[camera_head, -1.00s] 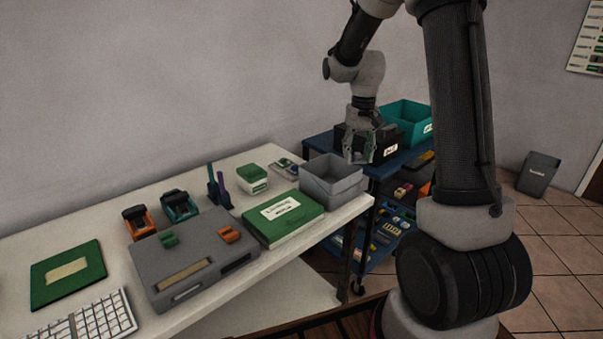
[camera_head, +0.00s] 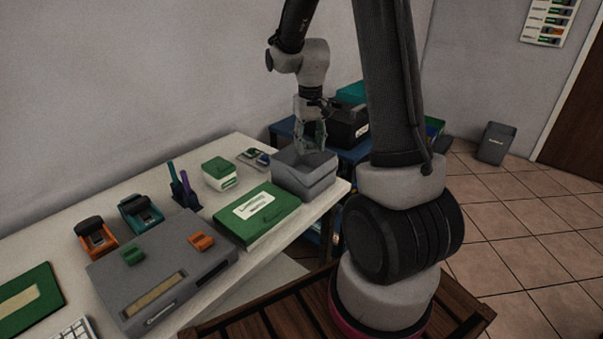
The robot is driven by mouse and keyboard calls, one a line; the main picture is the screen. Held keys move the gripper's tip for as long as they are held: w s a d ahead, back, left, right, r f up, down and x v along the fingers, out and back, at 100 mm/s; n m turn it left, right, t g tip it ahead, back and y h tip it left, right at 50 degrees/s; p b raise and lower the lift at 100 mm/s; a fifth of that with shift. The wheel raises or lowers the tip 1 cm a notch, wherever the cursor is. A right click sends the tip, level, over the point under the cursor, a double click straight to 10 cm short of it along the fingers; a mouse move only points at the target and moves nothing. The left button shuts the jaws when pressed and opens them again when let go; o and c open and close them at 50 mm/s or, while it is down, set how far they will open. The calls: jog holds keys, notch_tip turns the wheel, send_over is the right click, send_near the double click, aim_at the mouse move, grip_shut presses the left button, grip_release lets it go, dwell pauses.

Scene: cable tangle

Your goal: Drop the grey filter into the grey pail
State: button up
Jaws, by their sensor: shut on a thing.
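My gripper (camera_head: 311,144) points down at the back edge of a grey open box (camera_head: 305,182) on the white table's far right corner. It is shut on a small greyish thing, taken as the grey filter, which hardly shows between the fingers. I cannot tell whether the fingers are over the box or behind it. The box's inside bottom is hidden. A dark grey pail-like bin (camera_head: 496,144) with a small label stands on the tiled floor at the right, well away from my gripper.
A green flat box (camera_head: 257,215), a green-and-white small box (camera_head: 219,173) and a grey case (camera_head: 163,275) lie on the white table (camera_head: 262,254). A blue cart with a black bin (camera_head: 349,127) and a teal bin (camera_head: 352,92) stands behind.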

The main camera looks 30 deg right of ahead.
jog(key=shift+f, duration=0.4)
jog(key=o, duration=0.8)
notch_tip(320, 180, up, 12)
dwell(0.4)
